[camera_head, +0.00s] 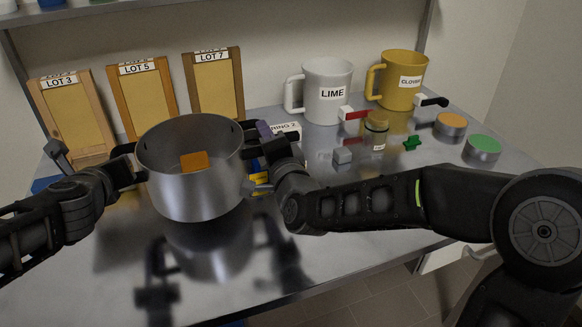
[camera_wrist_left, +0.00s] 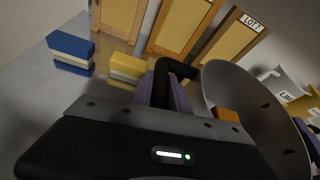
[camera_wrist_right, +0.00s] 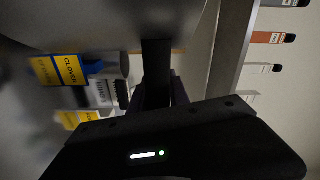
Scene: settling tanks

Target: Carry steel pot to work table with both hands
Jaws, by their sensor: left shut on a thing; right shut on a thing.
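The steel pot (camera_head: 192,185) is in the middle left of the head view, upright, held above the shiny metal work table (camera_head: 330,240), which mirrors it below. An orange block (camera_head: 194,161) shows inside it. My left gripper (camera_head: 136,163) is shut on the pot's left handle; the handle also shows dark in the left wrist view (camera_wrist_left: 172,75). My right gripper (camera_head: 256,148) is shut on the right handle, which shows as a dark bar in the right wrist view (camera_wrist_right: 156,75). The fingertips are partly hidden.
Wooden frames labelled LOT 3 (camera_head: 66,110), LOT 5 (camera_head: 143,95) and LOT 7 (camera_head: 214,85) lean at the back. A white LIME mug (camera_head: 326,92) and yellow CLOVER mug (camera_head: 403,80) stand back right. A jar (camera_head: 376,130), grey block (camera_head: 342,156) and orange-topped (camera_head: 451,124) and green-topped tins (camera_head: 483,149) stand right.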

